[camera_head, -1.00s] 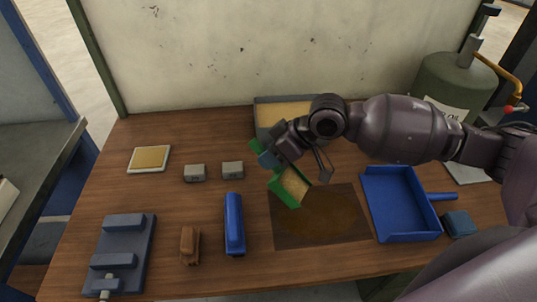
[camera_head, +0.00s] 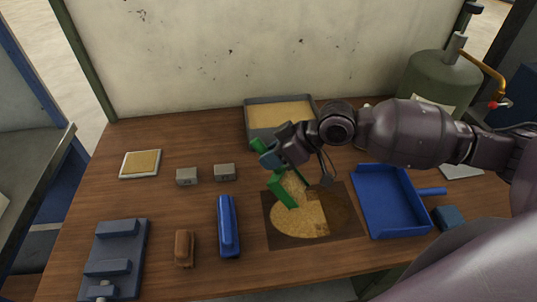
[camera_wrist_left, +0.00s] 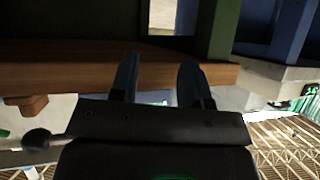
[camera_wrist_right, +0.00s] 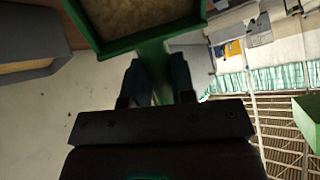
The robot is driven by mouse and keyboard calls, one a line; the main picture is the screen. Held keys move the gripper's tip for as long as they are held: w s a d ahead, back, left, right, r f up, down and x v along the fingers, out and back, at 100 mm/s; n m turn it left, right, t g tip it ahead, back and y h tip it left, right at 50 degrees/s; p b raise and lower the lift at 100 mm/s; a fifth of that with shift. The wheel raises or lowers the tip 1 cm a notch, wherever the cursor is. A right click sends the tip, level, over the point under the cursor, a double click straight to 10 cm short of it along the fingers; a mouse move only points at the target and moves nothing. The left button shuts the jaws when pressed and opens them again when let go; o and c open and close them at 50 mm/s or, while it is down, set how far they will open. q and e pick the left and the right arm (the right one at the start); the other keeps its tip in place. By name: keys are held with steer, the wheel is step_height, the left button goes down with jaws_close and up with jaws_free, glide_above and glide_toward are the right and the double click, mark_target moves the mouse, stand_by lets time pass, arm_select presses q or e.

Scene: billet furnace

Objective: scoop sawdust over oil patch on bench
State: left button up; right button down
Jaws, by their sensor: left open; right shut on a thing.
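My right gripper (camera_head: 273,157) is shut on the handle of a green scoop (camera_head: 281,190), which also shows in the right wrist view (camera_wrist_right: 150,42). The scoop is tipped over the dark oil patch (camera_head: 345,215) on the wooden bench. Tan sawdust (camera_head: 300,218) lies across the left and middle of the patch, and some is still at the scoop's mouth. The dark right part of the patch is bare. A grey tray of sawdust (camera_head: 247,122) stands at the back, partly behind my right arm. My left gripper (camera_wrist_left: 158,75) is open and empty by the bench edge in its wrist view.
A blue dustpan (camera_head: 392,203) lies right of the patch. A blue brush (camera_head: 228,228), a brown brush (camera_head: 184,248), two grey blocks (camera_head: 186,177), a shallow framed tray (camera_head: 141,163) and a blue-grey fixture (camera_head: 114,258) are on the left. A green tank (camera_head: 440,82) stands back right.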

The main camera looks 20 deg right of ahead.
arm_select(q)
steer(key=shift+r, duration=0.15)
arm_select(e)
steer(key=shift+s+d, duration=0.2)
steer(key=shift+d, duration=0.65)
steer(key=shift+d, duration=0.15)
arm_select(q)
steer(key=shift+s+r+p, duration=0.15)
steer(key=shift+s+p, duration=0.05)
steer(key=shift+p, duration=0.35)
arm_select(e)
steer(key=shift+s+d, duration=0.2)
steer(key=shift+d, duration=0.4)
steer(key=shift+s+d, duration=0.15)
steer(key=shift+d, duration=0.45)
arm_select(q)
steer(key=shift+s+r+p, duration=0.1)
steer(key=shift+s+p, duration=0.05)
steer(key=shift+p, duration=0.15)
arm_select(e)
steer(key=shift+s+d, duration=0.2)
steer(key=shift+d, duration=0.45)
steer(key=shift+s+d, duration=0.15)
steer(key=shift+d, duration=0.45)
steer(key=shift+d, duration=0.2)
